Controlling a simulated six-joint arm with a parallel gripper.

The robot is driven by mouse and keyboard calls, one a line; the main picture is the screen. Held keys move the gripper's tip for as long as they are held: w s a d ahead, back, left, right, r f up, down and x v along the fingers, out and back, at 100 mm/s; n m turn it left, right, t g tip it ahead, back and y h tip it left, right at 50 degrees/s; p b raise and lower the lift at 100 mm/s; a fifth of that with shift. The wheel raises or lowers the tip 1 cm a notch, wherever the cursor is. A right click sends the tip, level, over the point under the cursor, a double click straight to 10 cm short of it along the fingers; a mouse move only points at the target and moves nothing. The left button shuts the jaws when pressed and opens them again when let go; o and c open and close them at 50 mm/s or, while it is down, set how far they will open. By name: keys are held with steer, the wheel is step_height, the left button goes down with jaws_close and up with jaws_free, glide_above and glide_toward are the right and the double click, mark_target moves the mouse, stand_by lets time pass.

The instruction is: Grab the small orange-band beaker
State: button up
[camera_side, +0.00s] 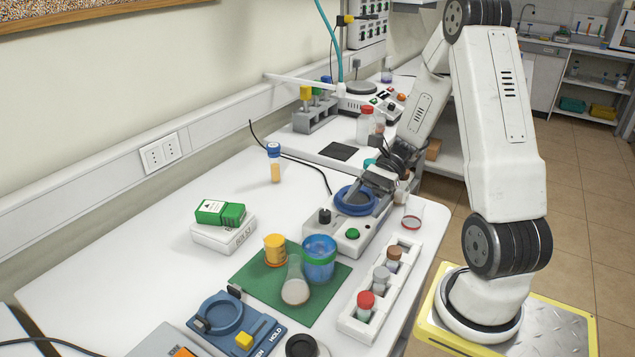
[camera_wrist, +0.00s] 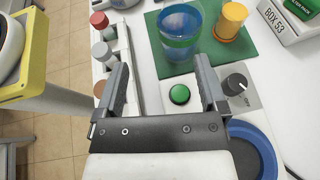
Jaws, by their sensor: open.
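The small orange-band beaker (camera_side: 275,250) stands upright on the green mat (camera_side: 253,293), left of a larger blue beaker with a green band (camera_side: 319,260). In the wrist view the orange beaker (camera_wrist: 231,20) is at the top right, beside the blue beaker (camera_wrist: 180,26). My gripper (camera_wrist: 160,75) is open and empty, its fingers spread around the view of a green button below them. It is apart from both beakers. In the side view my gripper (camera_side: 384,183) is over the device with the blue ring, and its fingertips are hard to make out.
A clear glass vessel (camera_side: 295,284) stands in front of the two beakers. A white rack (camera_side: 360,318) with several capped vials is at the right. The device with a black knob and green button (camera_side: 352,233) lies behind the mat. A white box (camera_side: 224,235) is left.

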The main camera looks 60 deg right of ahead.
mark_target(274, 239)
steer(key=w+a+f+m+t, duration=0.1)
steer(key=w+a+f, duration=0.1)
steer(key=w+a, duration=0.2)
steer(key=w+a+f+m+t, duration=0.1)
steer(key=w+a, duration=0.4)
steer(key=w, duration=0.5)
steer(key=shift+a+f+t+h, duration=0.3)
steer(key=shift+f+t, duration=0.05)
steer(key=shift+t, duration=0.05)
steer(key=shift+f, duration=0.15)
steer(key=shift+f, duration=0.6)
steer(key=shift+w+a+f, duration=0.15)
steer(key=shift+a+f, duration=0.25)
steer(key=shift+f, duration=0.3)
steer(key=shift+w+a+f, duration=0.1)
steer(key=shift+a+f, duration=0.25)
steer(key=shift+f, duration=0.3)
steer(key=shift+w+a+f, duration=0.25)
steer(key=shift+a, duration=0.3)
